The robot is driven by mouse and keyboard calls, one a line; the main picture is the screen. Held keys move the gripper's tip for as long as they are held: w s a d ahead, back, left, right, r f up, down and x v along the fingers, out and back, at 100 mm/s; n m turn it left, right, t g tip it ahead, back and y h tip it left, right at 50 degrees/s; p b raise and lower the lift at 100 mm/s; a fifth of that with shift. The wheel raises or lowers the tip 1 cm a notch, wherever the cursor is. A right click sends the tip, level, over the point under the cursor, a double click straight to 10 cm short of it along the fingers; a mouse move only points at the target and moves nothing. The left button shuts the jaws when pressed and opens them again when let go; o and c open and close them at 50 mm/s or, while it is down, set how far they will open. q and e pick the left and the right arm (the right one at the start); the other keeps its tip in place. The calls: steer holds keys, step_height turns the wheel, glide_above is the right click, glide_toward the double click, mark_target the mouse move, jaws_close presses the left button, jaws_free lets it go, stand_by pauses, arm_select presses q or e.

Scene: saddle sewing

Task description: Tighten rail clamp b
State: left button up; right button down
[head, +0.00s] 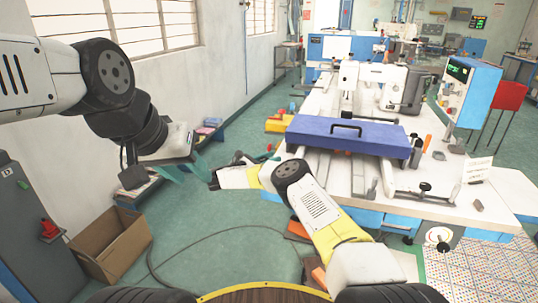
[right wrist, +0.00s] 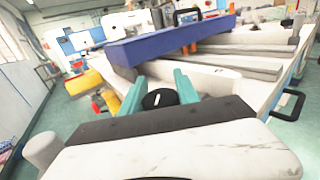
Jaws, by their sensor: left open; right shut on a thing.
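My right gripper (head: 270,157) is at the left edge of the white machine table. In the right wrist view its two teal fingers (right wrist: 158,92) are shut on a round black knob (right wrist: 160,99), with one finger on each side. I cannot read any label that says which clamp this knob belongs to, and the gripper hides it in the head view. My left gripper (head: 190,171) is open and empty, over the floor to the left of the table. Another black clamp knob (head: 425,187) stands on a bar at the table's near right.
A long blue cover with a handle (head: 345,136) lies across the white table (head: 330,185). Grey rails run along the table beneath it. A cardboard box (head: 110,245) and a grey cabinet (head: 28,225) stand at the left. The floor between them and the table is mostly clear.

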steer(key=shift+s+m+g+h, duration=0.15)
steer(key=shift+m+g+h, duration=0.4)
steer(key=shift+g, duration=0.25)
steer(key=shift+s+d+m+g+h, duration=0.1)
steer(key=shift+d+m+g+h, duration=0.2)
steer(key=shift+m+g, duration=0.35)
steer(key=shift+a, duration=0.1)
steer(key=c, duration=0.9)
jaws_free()
